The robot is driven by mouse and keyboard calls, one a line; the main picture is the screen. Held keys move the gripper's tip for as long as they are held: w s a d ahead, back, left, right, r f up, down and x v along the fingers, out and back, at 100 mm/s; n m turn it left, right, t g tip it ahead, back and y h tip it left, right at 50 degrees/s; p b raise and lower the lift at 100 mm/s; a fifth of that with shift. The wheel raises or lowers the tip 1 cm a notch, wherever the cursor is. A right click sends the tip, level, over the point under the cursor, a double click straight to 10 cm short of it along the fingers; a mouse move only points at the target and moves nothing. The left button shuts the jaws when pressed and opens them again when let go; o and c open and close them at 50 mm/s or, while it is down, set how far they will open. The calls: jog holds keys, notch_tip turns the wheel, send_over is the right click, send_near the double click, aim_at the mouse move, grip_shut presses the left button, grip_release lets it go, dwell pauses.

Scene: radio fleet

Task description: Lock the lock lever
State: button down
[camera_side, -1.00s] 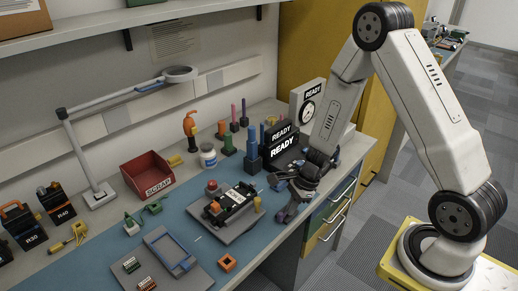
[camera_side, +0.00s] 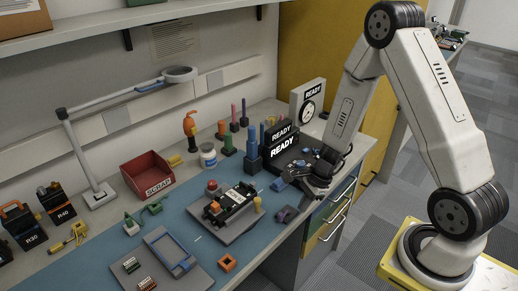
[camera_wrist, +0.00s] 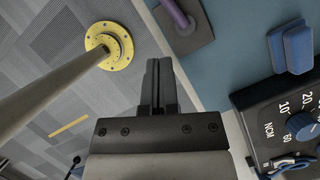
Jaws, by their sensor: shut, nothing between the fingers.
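A small purple lever (camera_side: 287,214) on a dark base stands near the bench's front edge, right of the fixture. I take it for the lock lever. In the wrist view its purple bar (camera_wrist: 180,12) lies at the top edge, partly cut off, ahead of my fingers and apart from them. Whether it is locked cannot be told. My gripper (camera_wrist: 160,66) is shut and empty, with its two fingers together. In the side view my gripper (camera_side: 312,194) is at the bench's front edge, right of the lever, partly hidden by my wrist.
The fixture (camera_side: 229,228) with a labelled dark device stands left of the lever. A black dial unit (camera_wrist: 285,110) and blue blocks (camera_wrist: 292,48) are close on the right in the wrist view. A red scrap bin (camera_side: 147,174) stands further back. Floor lies beyond the bench edge.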

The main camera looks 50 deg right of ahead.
jog(key=v, duration=1)
jog(key=shift+s, duration=0.45)
jog(key=s+a+r+n+h, duration=0.1)
jog(key=a+n, duration=0.4)
jog(key=n, duration=0.6)
jog(key=s+a+r+n+h, duration=0.1)
jog(key=a+r+n+h, duration=0.2)
jog(key=n, duration=0.9)
jog(key=shift+a+r+t, duration=0.4)
jog(key=shift+a+r, duration=0.45)
jog(key=shift+a, duration=0.2)
